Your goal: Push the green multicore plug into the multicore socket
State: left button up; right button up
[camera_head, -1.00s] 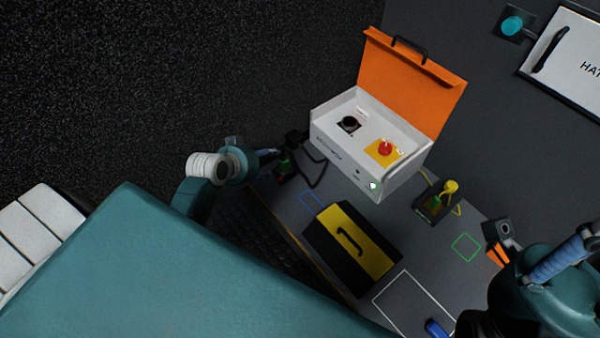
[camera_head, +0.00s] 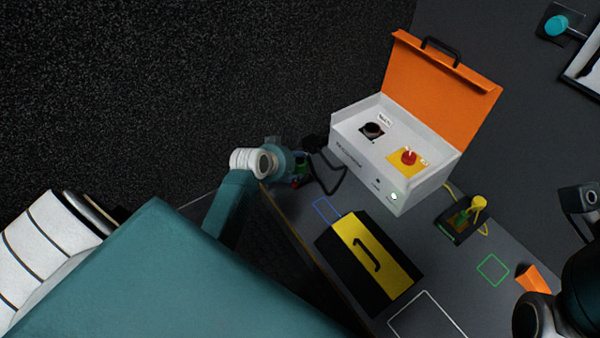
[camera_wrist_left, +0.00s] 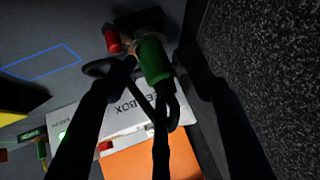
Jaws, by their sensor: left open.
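The green multicore plug (camera_wrist_left: 153,60) stands between the spread dark fingers of my left gripper (camera_wrist_left: 150,125) in the left wrist view. The fingers look apart from it, and a black cable loops beside it. In the head view my left gripper (camera_head: 304,163) is at the left end of the worktop, left of the white box. The plug is mostly hidden there. A round black socket (camera_head: 372,130), which looks like the multicore socket, is in the white box (camera_head: 366,171). My right gripper's fingers do not show.
The box's orange lid (camera_head: 440,90) stands open behind it. A red button (camera_head: 408,157) is beside the socket. A black and yellow case (camera_head: 370,262) lies in front. A yellow-topped device (camera_head: 462,217) stands right of the box. A red part (camera_wrist_left: 112,38) is close beside the plug.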

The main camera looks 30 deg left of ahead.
pick_arm(q)
grip_shut()
jog(key=shift+w+r, duration=0.1)
dwell(0.3)
